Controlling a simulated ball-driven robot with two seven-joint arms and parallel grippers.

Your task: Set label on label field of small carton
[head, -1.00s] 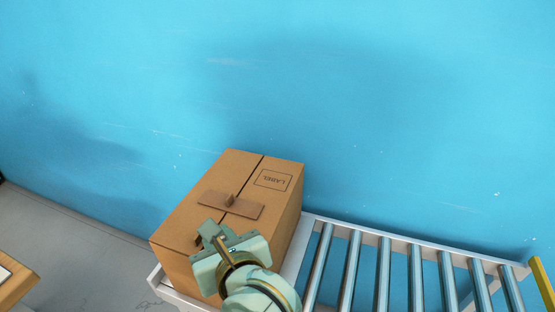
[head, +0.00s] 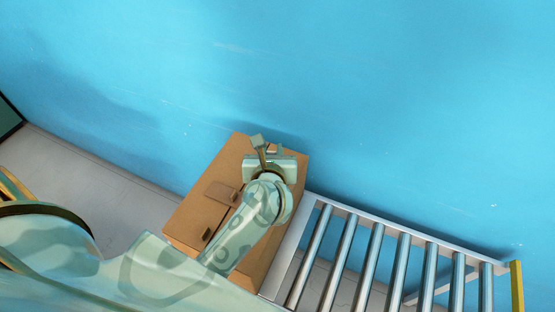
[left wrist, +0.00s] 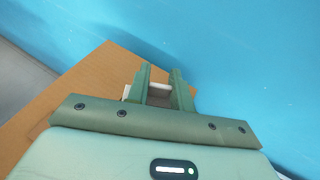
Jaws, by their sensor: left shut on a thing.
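The small brown carton (head: 236,152) stands at the left end of a roller conveyor and also shows in the left wrist view (left wrist: 92,75). My left gripper (head: 264,148) is over the far right part of its top, where it hides the printed label field. In the left wrist view the left gripper's fingers (left wrist: 161,80) are shut on a small piece with a white edge, apparently the label (left wrist: 160,87). The fingers hide most of it, and I cannot tell whether it touches the carton. My right gripper is not in view.
A brown plate (head: 221,193) lies across the carton's top seam, partly behind my arm. A small dark piece (head: 206,235) shows near the carton's front. The conveyor (head: 390,255) is empty to the right, with a yellow end post (head: 517,287). A blue wall (head: 350,90) stands behind.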

